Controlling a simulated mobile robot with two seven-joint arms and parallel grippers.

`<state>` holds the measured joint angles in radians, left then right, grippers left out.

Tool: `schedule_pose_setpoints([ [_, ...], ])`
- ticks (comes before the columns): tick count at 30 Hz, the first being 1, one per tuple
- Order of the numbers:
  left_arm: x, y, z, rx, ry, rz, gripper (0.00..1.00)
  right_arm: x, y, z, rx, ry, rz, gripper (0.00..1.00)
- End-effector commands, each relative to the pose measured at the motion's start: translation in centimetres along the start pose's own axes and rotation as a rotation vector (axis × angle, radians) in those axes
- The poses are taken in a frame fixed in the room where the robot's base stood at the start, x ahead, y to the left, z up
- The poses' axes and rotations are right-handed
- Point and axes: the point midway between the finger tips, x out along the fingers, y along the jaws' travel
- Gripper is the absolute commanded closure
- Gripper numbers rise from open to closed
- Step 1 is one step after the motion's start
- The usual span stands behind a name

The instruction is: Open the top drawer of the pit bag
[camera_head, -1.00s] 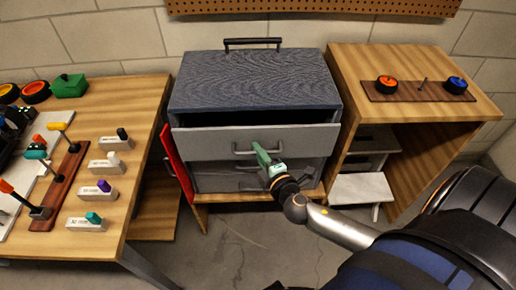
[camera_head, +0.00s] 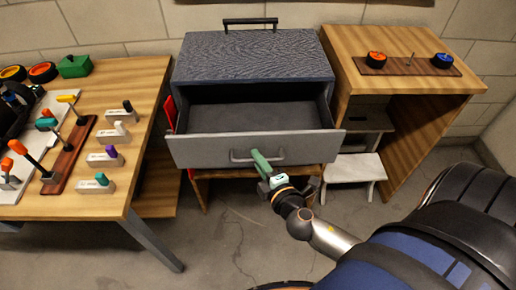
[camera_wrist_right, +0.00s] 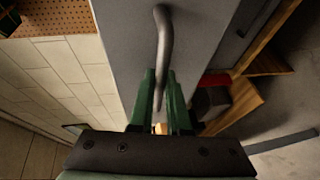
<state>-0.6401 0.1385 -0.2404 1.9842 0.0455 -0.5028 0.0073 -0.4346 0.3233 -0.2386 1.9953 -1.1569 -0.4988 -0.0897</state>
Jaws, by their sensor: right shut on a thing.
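The pit bag (camera_head: 255,58) is a blue-grey textured box with a black carry handle on top. Its top drawer (camera_head: 205,151) is pulled well out, and the dark, empty-looking interior shows. My right gripper (camera_head: 260,160) is at the right part of the drawer's grey bar handle (camera_head: 240,157). In the right wrist view the green fingers (camera_wrist_right: 163,100) stand on either side of the handle bar (camera_wrist_right: 163,50) and are shut on it. My left gripper is not in view. The lower front of the pit bag is mostly hidden by the open drawer.

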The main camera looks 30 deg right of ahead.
Motion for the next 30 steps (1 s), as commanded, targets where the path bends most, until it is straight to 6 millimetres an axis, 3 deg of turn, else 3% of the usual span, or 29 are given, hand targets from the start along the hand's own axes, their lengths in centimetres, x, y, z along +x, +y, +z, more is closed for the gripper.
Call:
schedule_pose_setpoints([
  [9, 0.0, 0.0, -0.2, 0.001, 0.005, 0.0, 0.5, 0.0, 0.0, 0.0, -0.001, -0.001, 0.0, 1.0],
  [10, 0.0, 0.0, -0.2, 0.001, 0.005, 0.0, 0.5, 0.0, 0.0, 0.0, -0.001, -0.001, 0.0, 0.83],
  [13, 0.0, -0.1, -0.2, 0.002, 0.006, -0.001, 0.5, 0.0, 0.0, 0.0, -0.001, -0.001, 0.0, 0.73],
  [23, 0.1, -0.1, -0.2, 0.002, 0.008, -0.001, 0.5, -0.4, -0.1, 0.0, 0.0, 0.0, -0.001, 0.73],
  [30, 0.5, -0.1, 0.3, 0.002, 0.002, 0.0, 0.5, -3.4, -0.3, 0.0, 0.001, -0.001, -0.004, 0.73],
])
